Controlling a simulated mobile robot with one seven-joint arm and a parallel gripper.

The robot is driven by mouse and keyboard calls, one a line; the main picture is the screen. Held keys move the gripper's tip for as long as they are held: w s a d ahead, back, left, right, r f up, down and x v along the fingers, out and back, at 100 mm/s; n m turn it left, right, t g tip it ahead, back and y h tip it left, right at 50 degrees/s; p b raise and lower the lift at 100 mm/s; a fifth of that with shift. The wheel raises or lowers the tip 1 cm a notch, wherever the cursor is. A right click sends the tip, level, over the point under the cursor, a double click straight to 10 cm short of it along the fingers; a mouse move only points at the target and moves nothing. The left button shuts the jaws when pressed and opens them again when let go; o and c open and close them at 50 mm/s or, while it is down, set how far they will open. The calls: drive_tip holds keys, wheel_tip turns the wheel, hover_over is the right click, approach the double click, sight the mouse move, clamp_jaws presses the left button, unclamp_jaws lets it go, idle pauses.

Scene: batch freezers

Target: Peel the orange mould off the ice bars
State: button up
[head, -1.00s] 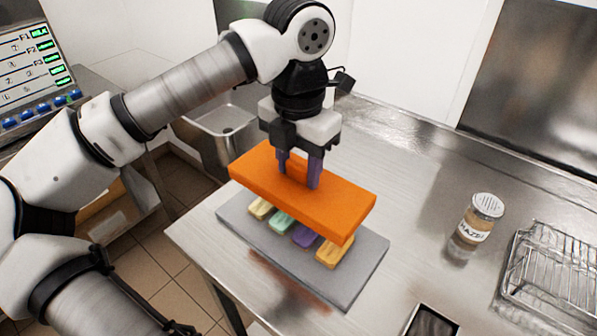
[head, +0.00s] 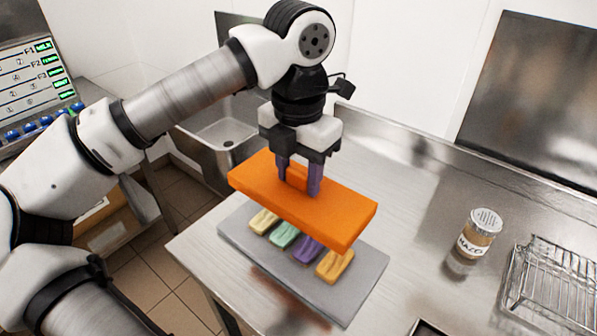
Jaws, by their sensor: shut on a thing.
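The orange mould (head: 325,216) is a flat block held level in the air above the ice bars. My gripper (head: 299,179) is shut on the raised part at the top of the mould. Below it, several ice bars lie in a row on a grey slab (head: 352,296): a pale yellow bar (head: 263,222), a mint green bar (head: 284,235), a purple bar (head: 307,249) and a darker yellow bar (head: 335,267). The mould is apart from the bars and hides their far ends.
The slab lies on a steel counter with its edge at the left. A jar with a perforated lid (head: 479,233) and a wire rack (head: 555,273) stand to the right. A sink (head: 222,135) is behind. The counter between slab and jar is clear.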

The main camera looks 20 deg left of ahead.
drive_tip(key=shift+r+p, duration=0.3)
drive_tip(key=shift+r, duration=0.35)
drive_tip(key=shift+r, duration=0.1)
drive_tip(key=shift+r+p, duration=1.55)
drive_tip(key=shift+r, duration=0.9)
drive_tip(key=shift+s+f, duration=0.1)
